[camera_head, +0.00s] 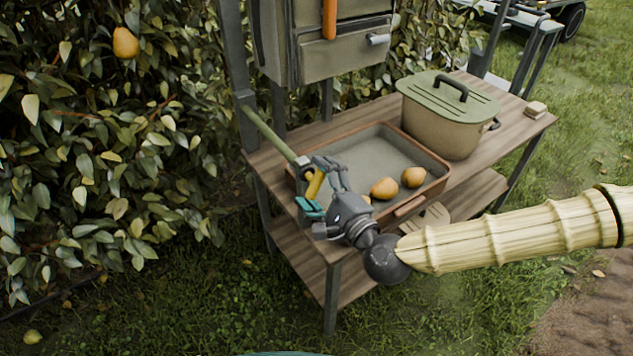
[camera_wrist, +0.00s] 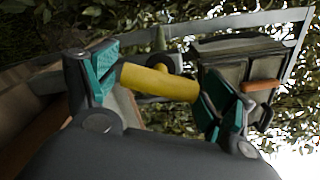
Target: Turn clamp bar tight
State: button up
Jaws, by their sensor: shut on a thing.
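The yellow clamp bar (camera_head: 314,184) sits at the end of a green pole (camera_head: 270,135), beside a small grey clamp piece (camera_head: 302,162), above the left corner of the table. My gripper (camera_head: 317,187) is shut on the bar. In the wrist view the yellow bar (camera_wrist: 158,82) spans between the two teal finger pads of my gripper (camera_wrist: 160,86). The pole shows only in part behind the bar there, and the clamp's inner parts are hidden.
A wooden table (camera_head: 530,112) holds a brown-rimmed tray (camera_head: 375,145) with several pears (camera_head: 384,188) and a lidded pot (camera_head: 440,122). A bag (camera_head: 345,60) hangs behind. A leafy hedge (camera_head: 110,150) with a pear (camera_head: 125,43) stands left. Open grass lies in front.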

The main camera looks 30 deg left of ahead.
jog(key=n, duration=0.5)
dwell(0.6)
jog(key=o, duration=0.9)
jog(key=shift+d, duration=0.1)
jog(key=v, duration=1.1)
jog(key=shift+s+d, duration=0.15)
jog(key=shift+d, duration=0.2)
jog(key=shift+f, duration=0.1)
